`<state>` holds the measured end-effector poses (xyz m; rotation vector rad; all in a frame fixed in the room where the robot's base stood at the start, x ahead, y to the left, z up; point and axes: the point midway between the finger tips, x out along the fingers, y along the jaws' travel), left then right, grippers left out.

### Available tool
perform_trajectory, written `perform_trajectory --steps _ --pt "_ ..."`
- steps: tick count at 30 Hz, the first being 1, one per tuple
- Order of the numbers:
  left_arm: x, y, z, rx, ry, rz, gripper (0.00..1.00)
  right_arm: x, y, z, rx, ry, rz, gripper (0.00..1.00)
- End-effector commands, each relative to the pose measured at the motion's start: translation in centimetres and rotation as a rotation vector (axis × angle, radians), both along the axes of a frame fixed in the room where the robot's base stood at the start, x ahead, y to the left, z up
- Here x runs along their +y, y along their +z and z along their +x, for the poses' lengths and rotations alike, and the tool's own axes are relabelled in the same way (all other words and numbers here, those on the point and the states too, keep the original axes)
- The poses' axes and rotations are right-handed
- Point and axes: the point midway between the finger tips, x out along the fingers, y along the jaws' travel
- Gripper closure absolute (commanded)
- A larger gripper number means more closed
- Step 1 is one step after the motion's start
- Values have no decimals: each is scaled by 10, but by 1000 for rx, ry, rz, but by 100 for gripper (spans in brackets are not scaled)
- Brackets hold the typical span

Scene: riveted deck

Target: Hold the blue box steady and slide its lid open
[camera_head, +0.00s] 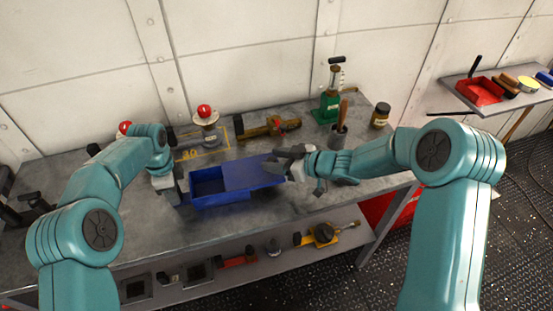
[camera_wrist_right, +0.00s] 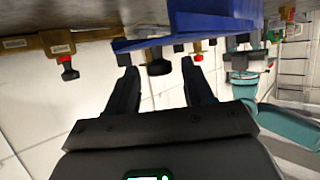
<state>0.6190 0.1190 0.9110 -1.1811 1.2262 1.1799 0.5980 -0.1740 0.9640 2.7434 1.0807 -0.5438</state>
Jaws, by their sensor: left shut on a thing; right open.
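The blue box (camera_head: 232,198) sits on the grey workbench, its left part uncovered so the inside shows. Its blue lid (camera_head: 250,172) covers the right part and sticks out past the box's right end. My left gripper (camera_head: 172,192) is shut on the box's left end; its fingertips are partly hidden. My right gripper (camera_head: 287,162) is open at the lid's right end. In the right wrist view, the box (camera_wrist_right: 212,26) appears upside down, and the lid's edge (camera_wrist_right: 150,42) lies just beyond the two spread fingers (camera_wrist_right: 160,76), with nothing clearly gripped.
Behind the box stand a red-knobbed device (camera_head: 206,122), a brass-coloured tool (camera_head: 268,128) and a green jack (camera_head: 328,105). A dark cup with a handled tool (camera_head: 340,135) and a jar (camera_head: 380,116) stand right. The bench front (camera_head: 260,222) is clear.

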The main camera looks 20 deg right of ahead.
Motion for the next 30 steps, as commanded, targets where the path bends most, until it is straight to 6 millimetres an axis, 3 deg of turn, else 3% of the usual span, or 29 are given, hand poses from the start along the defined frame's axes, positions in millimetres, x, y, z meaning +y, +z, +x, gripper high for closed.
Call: perform_trajectory --steps 5,18,30 --pt "1 -3 -1 5 0 3 100 -11 6 -10 -1 -4 0 48" --pt "1 -3 -1 5 0 2 100 -68 41 -72 -3 -4 0 48" --pt "1 -3 -1 6 0 2 100 -76 46 -82 -1 0 1 48"
